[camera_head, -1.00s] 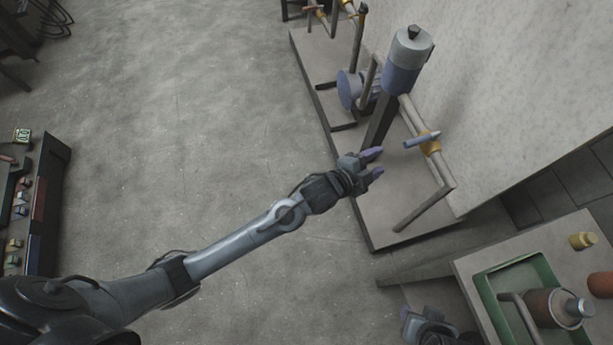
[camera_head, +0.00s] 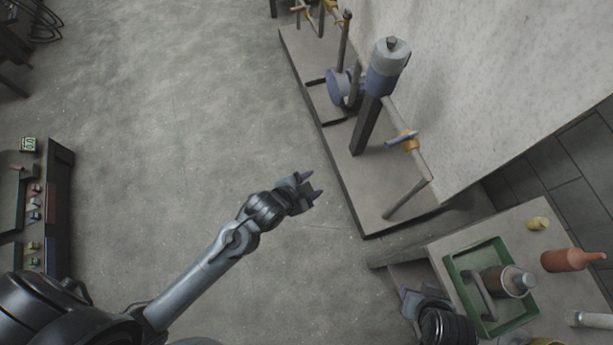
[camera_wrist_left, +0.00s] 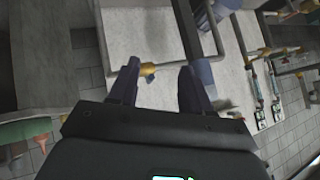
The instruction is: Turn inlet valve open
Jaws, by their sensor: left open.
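A valve with a yellow body and a blue-grey lever handle (camera_head: 402,139) sits on the pipe in front of the grey-and-blue cylinder (camera_head: 388,67). The left wrist view shows a yellow valve part (camera_wrist_left: 148,70) beyond and between my fingers. My left gripper (camera_head: 310,186) is open and empty, to the left of the valve and apart from it, over the floor beside the platform. Another yellow valve with a red handle (camera_head: 298,9) is at the far top. No label shows which is the inlet valve. My right gripper (camera_head: 416,302) is low in the picture, its jaws unclear.
The pipework stands on a grey platform (camera_head: 372,205) along a pale wall. A table at lower right holds a green tray (camera_head: 455,290), an orange bottle (camera_head: 572,260) and a small yellow object (camera_head: 538,223). A dark shelf (camera_head: 60,210) stands at left. The middle floor is clear.

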